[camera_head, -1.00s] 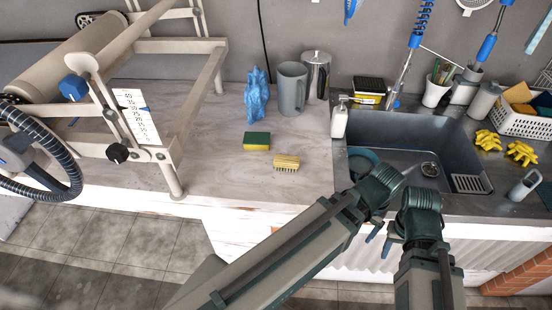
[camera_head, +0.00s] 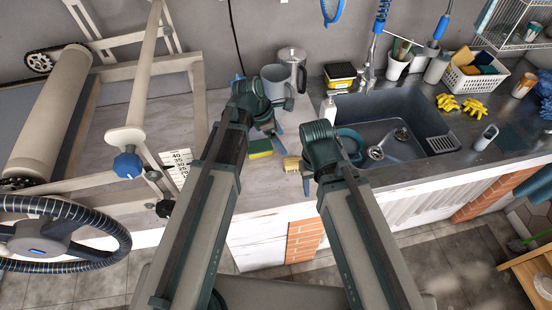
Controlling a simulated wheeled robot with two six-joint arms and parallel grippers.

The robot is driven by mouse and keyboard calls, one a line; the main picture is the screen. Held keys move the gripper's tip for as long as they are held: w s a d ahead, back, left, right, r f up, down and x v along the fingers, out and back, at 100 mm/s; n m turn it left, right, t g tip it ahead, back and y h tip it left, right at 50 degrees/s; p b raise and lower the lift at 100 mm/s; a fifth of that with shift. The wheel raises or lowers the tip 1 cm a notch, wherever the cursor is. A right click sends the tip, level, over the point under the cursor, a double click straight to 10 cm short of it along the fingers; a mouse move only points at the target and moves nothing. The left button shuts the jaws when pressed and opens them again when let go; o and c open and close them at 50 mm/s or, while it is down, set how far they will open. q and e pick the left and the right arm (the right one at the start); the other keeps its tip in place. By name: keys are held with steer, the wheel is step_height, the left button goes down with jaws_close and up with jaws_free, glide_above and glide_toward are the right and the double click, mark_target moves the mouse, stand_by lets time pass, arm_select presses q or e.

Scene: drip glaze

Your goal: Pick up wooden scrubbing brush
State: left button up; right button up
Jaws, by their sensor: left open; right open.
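The wooden scrubbing brush (camera_head: 291,163) lies on the pale worktop near its front edge, just left of the sink. My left gripper (camera_head: 281,117) is open and empty, above the worktop behind the brush and apart from it. My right gripper (camera_head: 306,182) is open and close to the brush's right side; its wrist hides much of it, and I cannot tell whether it touches the brush.
A yellow-green sponge (camera_head: 260,148) lies left of the brush. A grey mug (camera_head: 272,76) and a metal pot (camera_head: 293,60) stand behind. The sink (camera_head: 385,112) is to the right, with a soap bottle (camera_head: 328,105) at its edge. A roller machine (camera_head: 48,110) fills the left.

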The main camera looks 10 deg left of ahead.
arm_select(q)
steer(key=b, duration=0.8)
glide_toward(295, 161)
steer(key=x, duration=0.5)
steer(key=shift+w+a, duration=0.2)
steer(key=shift+a, duration=0.1)
steer(key=shift+d+f, duration=0.1)
steer(key=shift+f, duration=0.1)
steer(key=shift+d, duration=0.1)
steer(key=b+x, duration=0.5)
steer(key=shift+s+d+f, duration=0.1)
steer(key=shift+s+d, duration=0.05)
steer(key=shift+d, duration=0.1)
